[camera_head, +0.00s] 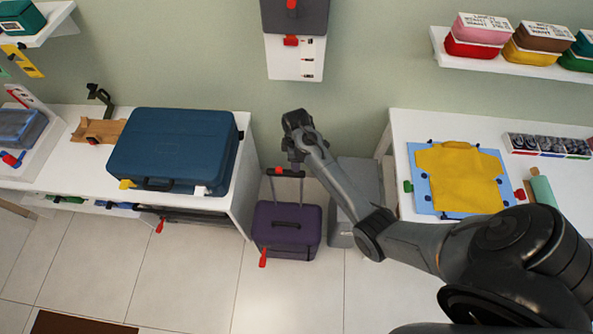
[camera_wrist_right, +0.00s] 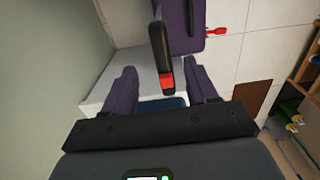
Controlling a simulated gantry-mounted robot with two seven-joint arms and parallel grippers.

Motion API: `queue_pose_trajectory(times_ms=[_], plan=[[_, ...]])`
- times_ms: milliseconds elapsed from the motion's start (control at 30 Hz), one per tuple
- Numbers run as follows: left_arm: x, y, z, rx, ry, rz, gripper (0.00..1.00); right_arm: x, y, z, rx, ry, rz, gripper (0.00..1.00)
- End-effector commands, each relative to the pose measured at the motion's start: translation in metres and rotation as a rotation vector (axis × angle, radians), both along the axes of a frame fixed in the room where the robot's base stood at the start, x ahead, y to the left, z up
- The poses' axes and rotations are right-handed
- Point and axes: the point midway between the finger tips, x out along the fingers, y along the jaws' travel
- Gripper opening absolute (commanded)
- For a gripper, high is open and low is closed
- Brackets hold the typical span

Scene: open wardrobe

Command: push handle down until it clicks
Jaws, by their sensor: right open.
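A purple suitcase (camera_head: 287,226) stands upright on the floor between the two white tables. Its telescopic handle (camera_head: 285,173) is extended above its top, with a red part (camera_head: 278,171) on the grip. My right gripper (camera_head: 294,163) is just above or at the handle. In the right wrist view, the open fingers (camera_wrist_right: 163,84) have the black handle grip (camera_wrist_right: 159,45) between them, with a visible gap on each side. The red part (camera_wrist_right: 166,81) faces the camera. I cannot tell whether the gripper touches the handle. My left gripper is out of view.
A grey box (camera_head: 360,180) stands right of the suitcase, partly behind my right arm. A blue case (camera_head: 172,148) lies on the left table (camera_head: 246,150). A yellow shirt (camera_head: 459,177) lies on the right table (camera_head: 400,135).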

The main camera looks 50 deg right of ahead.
Motion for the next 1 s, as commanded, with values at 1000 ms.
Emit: queue_pose_trajectory(times_ms=[1000], plan=[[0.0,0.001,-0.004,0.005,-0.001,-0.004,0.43,-0.001,0.001,-0.085,0.0,0.0,0.0,0.54]])
